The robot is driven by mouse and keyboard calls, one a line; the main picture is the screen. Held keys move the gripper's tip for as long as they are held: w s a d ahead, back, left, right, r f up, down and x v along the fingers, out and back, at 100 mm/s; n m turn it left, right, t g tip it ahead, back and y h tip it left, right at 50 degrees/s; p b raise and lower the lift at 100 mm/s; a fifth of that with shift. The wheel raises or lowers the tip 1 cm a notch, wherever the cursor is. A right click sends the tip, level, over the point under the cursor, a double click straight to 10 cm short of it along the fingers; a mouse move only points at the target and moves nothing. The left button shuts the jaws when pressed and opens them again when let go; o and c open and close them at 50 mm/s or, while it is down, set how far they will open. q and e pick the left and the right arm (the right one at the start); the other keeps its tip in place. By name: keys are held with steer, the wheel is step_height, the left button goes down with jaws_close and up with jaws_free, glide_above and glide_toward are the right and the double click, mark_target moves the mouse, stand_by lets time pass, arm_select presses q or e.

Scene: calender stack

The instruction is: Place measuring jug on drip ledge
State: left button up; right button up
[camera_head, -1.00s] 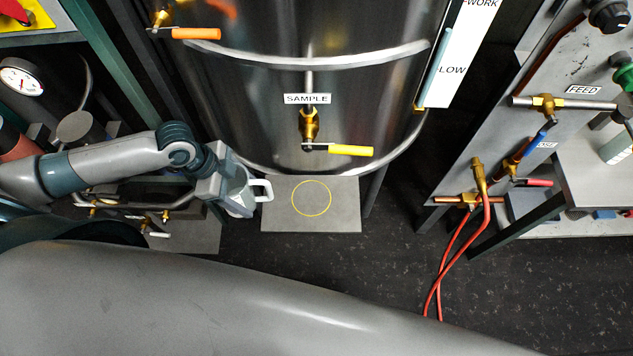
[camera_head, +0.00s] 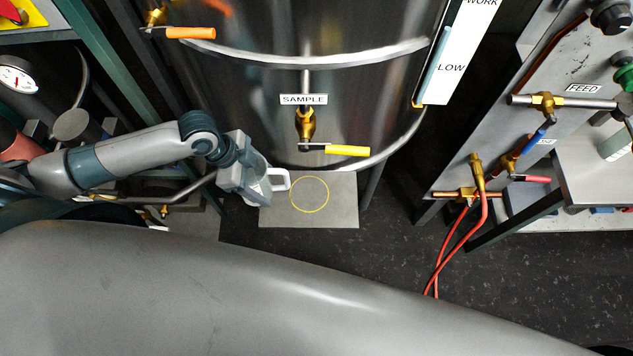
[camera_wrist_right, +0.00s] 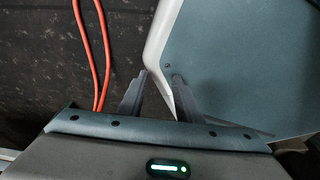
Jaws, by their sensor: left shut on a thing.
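The measuring jug (camera_head: 277,180) is pale and translucent, with a white handle pointing right. My left gripper (camera_head: 256,184) is shut on it and hides much of its body. In the head view the jug overlaps the left part of the drip ledge (camera_head: 335,212), a flat grey plate with a yellow ring (camera_head: 310,195) on it. The ring is bare, and the jug is left of it. I cannot tell the jug's height above the ledge. My right gripper (camera_wrist_right: 160,76) shows only in the right wrist view, with its fingers apart and nothing clearly held.
The steel tank (camera_head: 255,90) rises behind the ledge. Its sample valve with a yellow lever (camera_head: 345,150) hangs above and behind the ring. Red hoses (camera_head: 455,240) run down at the right, also seen in the right wrist view (camera_wrist_right: 97,50). Floor in front of the ledge is clear.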

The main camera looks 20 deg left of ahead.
mark_target(286, 181)
arm_select(q)
steer(key=d, duration=0.2)
steer(key=w+d+p, duration=0.1)
steer(key=d, duration=0.2)
steer(key=shift+w+d+r, duration=0.2)
steer(key=shift+w+d, duration=0.1)
steer(key=shift+d, duration=0.05)
steer(key=d, duration=0.1)
steer(key=w+d+p, duration=0.1)
steer(key=d, duration=0.1)
steer(key=shift+d+f, duration=0.1)
steer(key=shift+d, duration=0.05)
steer(key=shift+w+d+f, duration=0.1)
steer(key=shift+d, duration=0.15)
arm_select(e)
steer(key=shift+g, duration=0.7)
steer(key=s, duration=0.1)
steer(key=s+d+r, duration=0.1)
steer(key=s, duration=0.1)
steer(key=s+d, duration=0.1)
steer(key=shift+s+r, duration=0.25)
steer(key=shift+s, duration=0.15)
